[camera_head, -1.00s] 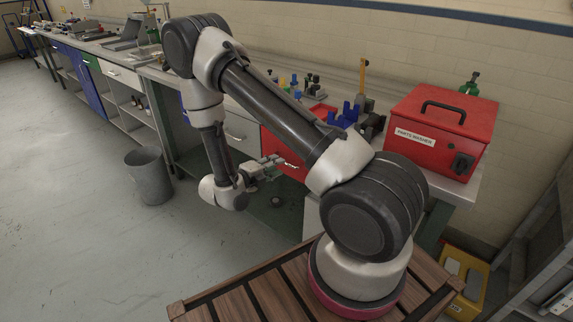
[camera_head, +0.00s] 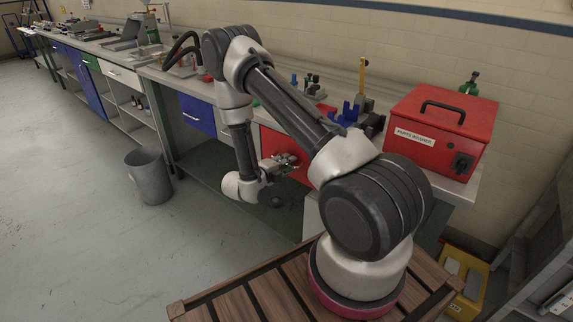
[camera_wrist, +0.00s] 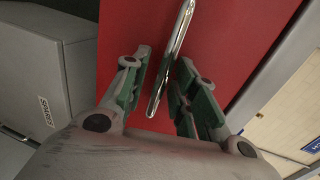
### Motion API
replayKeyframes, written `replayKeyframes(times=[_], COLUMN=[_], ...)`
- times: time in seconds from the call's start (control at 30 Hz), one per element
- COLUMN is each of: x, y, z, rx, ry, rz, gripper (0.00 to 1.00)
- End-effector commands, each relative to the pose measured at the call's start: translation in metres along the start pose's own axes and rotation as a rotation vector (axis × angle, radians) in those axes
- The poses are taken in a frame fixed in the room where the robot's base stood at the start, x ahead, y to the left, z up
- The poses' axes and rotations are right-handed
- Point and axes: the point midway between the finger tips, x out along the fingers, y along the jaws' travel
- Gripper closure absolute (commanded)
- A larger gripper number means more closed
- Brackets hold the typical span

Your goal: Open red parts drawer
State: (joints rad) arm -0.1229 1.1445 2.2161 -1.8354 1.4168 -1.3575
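The red parts drawer (camera_head: 275,146) is under the bench, and its front is partly hidden behind my arm. In the wrist view its red front (camera_wrist: 235,38) fills the upper middle, with a shiny metal handle (camera_wrist: 172,55) on it. My gripper (camera_head: 285,162) is at the drawer front. In the wrist view my gripper (camera_wrist: 165,88) has its two green-padded fingers apart, one on each side of the handle. A gap shows between the handle and at least the left finger. Whether the drawer front stands out from the bench cannot be told.
A blue drawer (camera_head: 197,115) is left of the red one. A red parts washer box (camera_head: 440,130) stands on the bench's right end. A grey bin (camera_head: 149,176) stands on the floor at left. A grey cabinet (camera_wrist: 35,75) is at left in the wrist view.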

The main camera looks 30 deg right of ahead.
Motion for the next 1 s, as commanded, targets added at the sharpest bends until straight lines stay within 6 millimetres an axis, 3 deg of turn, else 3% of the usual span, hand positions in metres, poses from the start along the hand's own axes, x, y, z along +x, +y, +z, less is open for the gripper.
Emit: replayKeyframes(times=[0.03, 0.1, 0.13, 0.57, 0.77, 1.0], x=[0.0, 0.0, 0.0, -0.011, -0.044, -0.106], y=[0.0, 0.0, 0.0, 0.003, 0.009, 0.022], z=[0.0, 0.0, 0.0, 0.001, 0.002, 0.002], rx=[0.0, 0.0, 0.0, 0.0, -0.001, -0.001], ry=[0.0, 0.0, 0.0, -0.003, -0.007, -0.01], rz=[0.0, 0.0, 0.0, 0.001, 0.001, 0.001], gripper=[0.86, 0.99, 1.0, 1.0, 1.0, 1.0])
